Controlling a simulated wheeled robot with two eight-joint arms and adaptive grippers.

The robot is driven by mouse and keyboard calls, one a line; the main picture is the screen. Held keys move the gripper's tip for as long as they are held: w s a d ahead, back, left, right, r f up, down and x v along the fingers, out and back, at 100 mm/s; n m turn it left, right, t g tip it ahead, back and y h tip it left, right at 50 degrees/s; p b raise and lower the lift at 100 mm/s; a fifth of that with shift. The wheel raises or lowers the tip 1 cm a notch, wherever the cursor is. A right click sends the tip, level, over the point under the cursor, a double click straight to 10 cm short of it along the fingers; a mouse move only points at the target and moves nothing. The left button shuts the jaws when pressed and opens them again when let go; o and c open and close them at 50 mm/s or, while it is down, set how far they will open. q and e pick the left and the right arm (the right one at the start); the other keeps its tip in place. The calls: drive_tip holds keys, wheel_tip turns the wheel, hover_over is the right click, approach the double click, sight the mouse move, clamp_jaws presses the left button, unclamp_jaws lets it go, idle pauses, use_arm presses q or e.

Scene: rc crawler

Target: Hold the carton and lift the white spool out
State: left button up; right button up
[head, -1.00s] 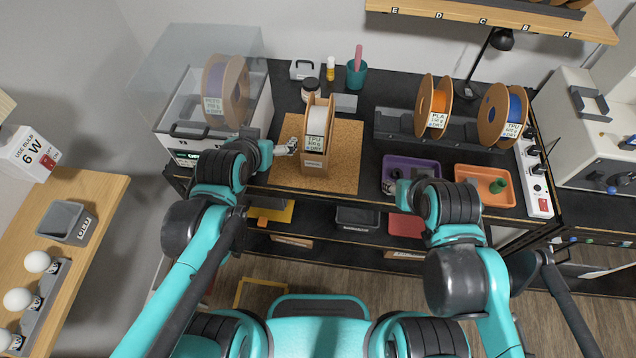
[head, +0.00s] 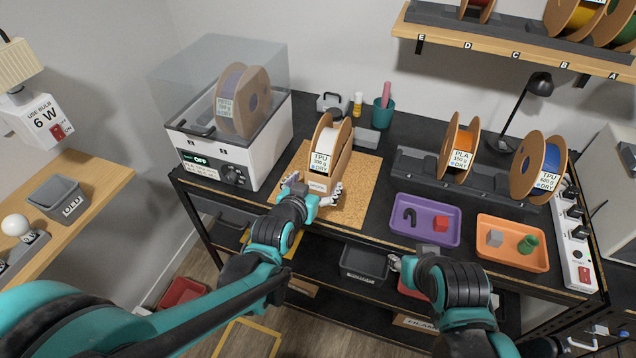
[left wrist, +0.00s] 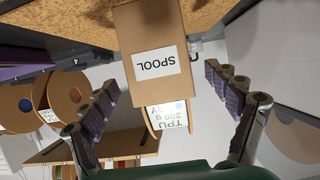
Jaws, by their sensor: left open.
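The white spool (head: 331,145), with cardboard flanges and a tag reading TPU and DRY, stands upright in the open brown carton (head: 318,185) on the cork mat. In the left wrist view the carton (left wrist: 150,25) appears upside down with its SPOOL label, and the spool's tag (left wrist: 171,117) shows below it. My left gripper (head: 313,188) is open at the carton's near end, one finger to each side. In the left wrist view gaps show between the fingers (left wrist: 165,85) and the carton. My right gripper (head: 397,263) is partly hidden by its arm, below the table's front edge.
The cork mat (head: 362,185) has bare room right of the carton. A dryer box (head: 215,150) stands left. A purple tray (head: 425,235) and an orange tray (head: 512,260) lie right, below a rack with an orange spool (head: 458,147) and a blue spool (head: 540,165).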

use_arm(q)
drive_tip(key=shift+w+d+f, duration=0.15)
drive_tip(key=shift+w+f, duration=0.1)
drive_tip(key=shift+w, duration=0.1)
drive_tip(key=shift+w+d, duration=0.1)
drive_tip(key=shift+w, duration=0.15)
drive_tip(key=b+x, duration=0.2)
drive_tip(key=x, duration=0.3)
drive_tip(key=shift+f, duration=0.15)
drive_tip(key=shift+w+d+f+b, duration=0.2)
drive_tip(key=shift+w+b, duration=0.1)
drive_tip(key=shift+w, duration=0.4)
drive_tip(key=shift+c, duration=0.3)
drive_tip(key=c, duration=1.1)
